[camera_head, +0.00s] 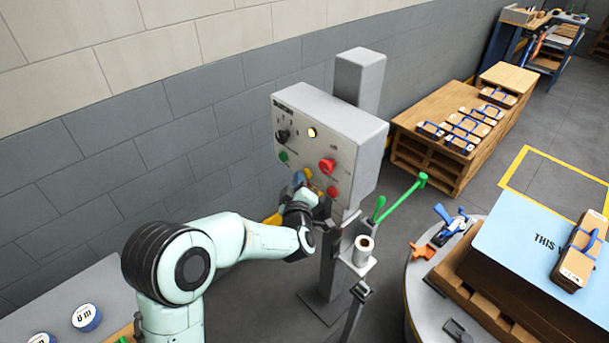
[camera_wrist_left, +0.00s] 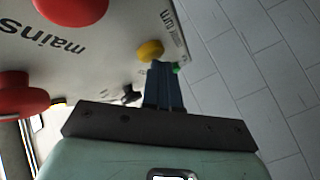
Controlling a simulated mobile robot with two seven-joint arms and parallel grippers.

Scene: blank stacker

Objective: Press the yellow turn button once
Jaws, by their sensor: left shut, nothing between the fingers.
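The yellow turn button (camera_head: 308,172) is on the front face of the grey control box (camera_head: 350,125). It also shows in the left wrist view (camera_wrist_left: 150,50), beside printed lettering. My left gripper (camera_head: 299,179) is at the lower part of the box's face. Its blue fingers (camera_wrist_left: 160,68) are shut with nothing between them, and their tips are right by the yellow button; I cannot tell whether they touch it. My right gripper is not in view.
Red buttons (camera_head: 327,166), a green button (camera_head: 283,156) and a black knob (camera_head: 282,136) share the panel. Below right are green levers (camera_head: 405,198) and a roll on a small shelf (camera_head: 363,250). A round table (camera_head: 424,280) with a blue-topped stack stands at right.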

